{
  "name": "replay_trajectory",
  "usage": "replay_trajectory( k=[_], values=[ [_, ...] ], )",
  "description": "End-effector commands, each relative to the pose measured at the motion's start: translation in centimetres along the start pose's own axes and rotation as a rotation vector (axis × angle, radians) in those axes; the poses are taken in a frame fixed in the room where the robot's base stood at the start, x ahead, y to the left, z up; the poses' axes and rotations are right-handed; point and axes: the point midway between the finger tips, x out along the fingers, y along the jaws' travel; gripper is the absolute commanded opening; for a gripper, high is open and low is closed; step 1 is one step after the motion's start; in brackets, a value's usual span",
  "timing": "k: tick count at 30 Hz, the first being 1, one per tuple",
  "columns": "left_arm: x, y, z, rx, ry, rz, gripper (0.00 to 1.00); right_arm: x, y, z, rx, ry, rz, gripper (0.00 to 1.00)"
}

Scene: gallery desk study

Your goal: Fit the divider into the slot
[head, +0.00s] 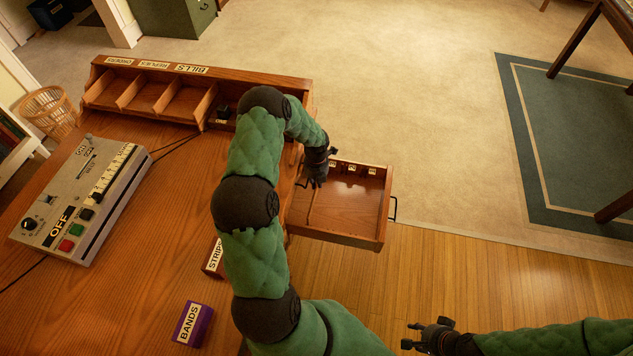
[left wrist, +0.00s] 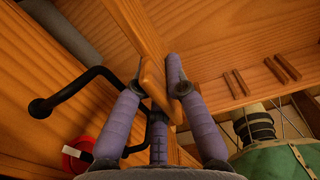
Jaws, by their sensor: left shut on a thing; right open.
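My left gripper (head: 318,176) is over the left part of the open wooden drawer (head: 345,238) in the head view. In the left wrist view its fingers (left wrist: 168,92) are shut on a thin wooden piece, the divider (left wrist: 152,82). In the head view the gripper and arm largely hide the divider. Short paired wooden strips (left wrist: 238,83) edging slots show right of the fingers in the left wrist view. Small white labels (head: 351,169) run along the drawer's back wall. I cannot tell whether the divider touches a slot. My right gripper (head: 425,336) is open and empty at the lower right.
The desk (head: 150,270) carries a grey control box (head: 80,200), a purple BANDS box (head: 193,324), a STRIPS box (head: 214,258) and a labelled rack (head: 150,95). The drawer has a black handle (head: 394,208). The floor right of the drawer is clear.

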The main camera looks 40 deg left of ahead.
Motion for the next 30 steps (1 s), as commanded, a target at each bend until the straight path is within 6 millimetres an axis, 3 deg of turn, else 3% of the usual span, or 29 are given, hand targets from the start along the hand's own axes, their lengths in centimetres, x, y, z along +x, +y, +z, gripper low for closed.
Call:
replay_trajectory(
  k=[30],
  values=[
    [2.2,0.0,0.1,-0.001,-0.001,0.000,0.00,1.2,0.4,-0.1,0.000,0.000,0.000,0.40]
  ],
)
